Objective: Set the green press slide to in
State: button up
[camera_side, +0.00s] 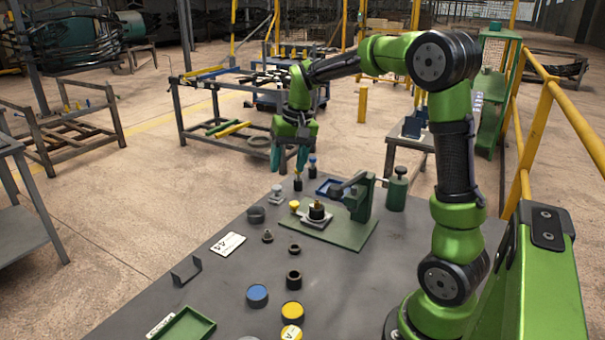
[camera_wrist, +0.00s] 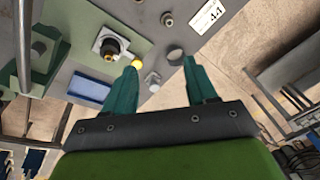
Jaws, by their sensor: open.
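The green press (camera_side: 362,198) stands on a green base plate (camera_side: 350,236) on the dark table; in the wrist view its green frame (camera_wrist: 45,55) is at the upper left. A pale slide plate (camera_side: 318,221) carries a dark, brass-topped part, and a yellow knob (camera_side: 294,206) sits at its outer side. The wrist view shows the slide plate (camera_wrist: 122,35) and the yellow knob (camera_wrist: 137,62) near the left fingertip. My gripper (camera_side: 290,168) is open and empty above the table's far edge, with its teal fingers apart in the wrist view (camera_wrist: 160,75). Contact with the knob is not visible.
A grey fitting (camera_side: 276,196) and a dark ring (camera_side: 256,214) stand left of the press. A blue tray (camera_side: 323,184) lies behind it, and a green cylinder (camera_side: 397,192) stands to the right. Several rings and round tins lie nearer the front.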

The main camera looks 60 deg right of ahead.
jog(key=m+g, duration=0.1)
jog(key=g, duration=0.1)
send_over(294, 203)
notch_tip(294, 203, down, 3)
jog(key=shift+r, duration=0.6)
notch_tip(294, 203, down, 16)
jog(key=shift+f, duration=0.15)
grip_shut()
